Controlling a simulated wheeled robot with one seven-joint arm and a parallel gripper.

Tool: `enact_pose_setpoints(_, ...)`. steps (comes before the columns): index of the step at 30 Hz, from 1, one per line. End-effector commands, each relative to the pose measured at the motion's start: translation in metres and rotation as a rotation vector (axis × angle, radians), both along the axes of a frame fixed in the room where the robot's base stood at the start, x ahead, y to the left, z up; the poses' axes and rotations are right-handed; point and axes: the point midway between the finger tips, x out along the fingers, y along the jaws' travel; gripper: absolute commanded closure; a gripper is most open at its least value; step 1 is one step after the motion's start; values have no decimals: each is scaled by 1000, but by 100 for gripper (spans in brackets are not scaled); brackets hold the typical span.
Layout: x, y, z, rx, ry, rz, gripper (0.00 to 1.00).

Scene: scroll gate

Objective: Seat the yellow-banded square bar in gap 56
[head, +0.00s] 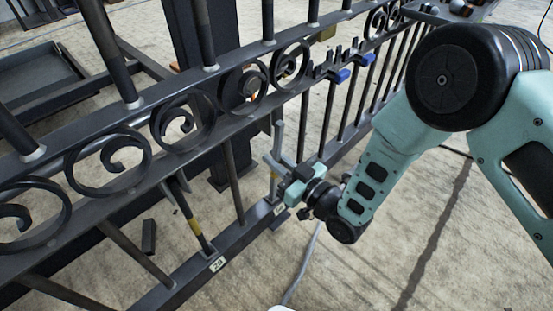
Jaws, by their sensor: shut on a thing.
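My gripper (279,166) is at the front of the gate, shut on an upright grey bar (278,138). A small yellow patch (273,187) shows below the fingers, and the bar's lower part is close to the bottom rail (240,236). The fingers partly hide the bar, and I cannot tell whether its ends are seated.
Another label (217,264) is on the bottom rail further left. Scrolls (183,121) fill the band between the upper rails. Blue clamps (340,76) sit on the middle rail to the right. A dark tray (38,80) stands behind the gate. The floor at front right is clear apart from a cable.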

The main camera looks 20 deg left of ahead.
Motion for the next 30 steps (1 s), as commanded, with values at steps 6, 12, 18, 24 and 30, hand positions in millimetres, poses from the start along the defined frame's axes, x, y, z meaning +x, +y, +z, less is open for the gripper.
enact_pose_setpoints(6,0,1,0,1,0,0,100)
enact_pose_setpoints(12,1,3,0,-9,4,0,100)
enact_pose_setpoints(18,2,6,-1,-24,10,0,100)
enact_pose_setpoints(24,3,9,-1,-32,13,0,100)
enact_pose_setpoints(30,3,9,-2,-34,14,0,100)
